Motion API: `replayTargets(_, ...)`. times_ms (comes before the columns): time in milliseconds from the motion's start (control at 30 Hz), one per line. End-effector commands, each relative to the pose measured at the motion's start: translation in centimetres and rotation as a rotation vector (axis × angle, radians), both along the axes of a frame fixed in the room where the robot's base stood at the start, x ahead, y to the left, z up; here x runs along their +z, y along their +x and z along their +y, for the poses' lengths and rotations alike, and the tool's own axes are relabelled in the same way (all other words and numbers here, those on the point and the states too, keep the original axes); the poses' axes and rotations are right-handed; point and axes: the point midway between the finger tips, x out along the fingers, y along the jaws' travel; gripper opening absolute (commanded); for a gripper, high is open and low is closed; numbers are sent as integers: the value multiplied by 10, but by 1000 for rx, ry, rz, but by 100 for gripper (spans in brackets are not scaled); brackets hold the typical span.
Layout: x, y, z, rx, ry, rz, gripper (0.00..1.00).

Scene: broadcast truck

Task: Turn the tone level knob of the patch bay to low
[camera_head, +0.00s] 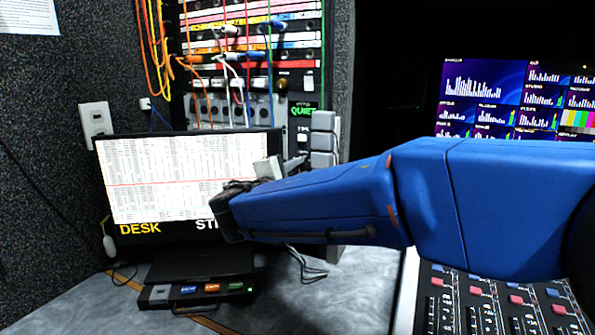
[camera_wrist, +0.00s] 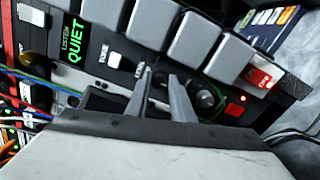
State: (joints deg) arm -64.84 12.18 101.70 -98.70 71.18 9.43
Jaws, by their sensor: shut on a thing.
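My gripper (camera_wrist: 160,73) is at the patch bay's lower panel (camera_wrist: 75,98), its two grey fingertips against the panel face. The fingers close on a small dark part between them, which appears to be the tone level knob (camera_wrist: 160,80). It is mostly hidden by the fingers, and its pointer setting cannot be read. In the head view, my gripper (camera_head: 298,163) reaches in front of the right end of the patch bay (camera_head: 250,85), and the knob is hidden there.
A dark round part (camera_wrist: 207,98) and a lit red button (camera_wrist: 242,100) sit right of the fingers. Big grey buttons (camera_wrist: 190,38) and a green QUIET sign (camera_wrist: 75,40) are close by. A monitor (camera_head: 185,180) stands under the patch cables. A mixing desk (camera_head: 490,310) is at lower right.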

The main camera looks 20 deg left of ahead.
Motion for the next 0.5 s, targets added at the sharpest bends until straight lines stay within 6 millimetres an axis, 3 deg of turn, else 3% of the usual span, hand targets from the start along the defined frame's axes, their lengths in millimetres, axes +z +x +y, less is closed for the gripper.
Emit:
replayTargets(267, -2, -1, 1, 2, -2, 2, 0)
replayTargets(300, -2, -1, 1, 2, -2, 2, 28)
replayTargets(333, -2, -1, 1, 2, -2, 2, 35)
replayTargets(367, -2, -1, 1, 2, -2, 2, 40)
replayTargets(500, -1, 0, 1, 1, -1, 1, 40)
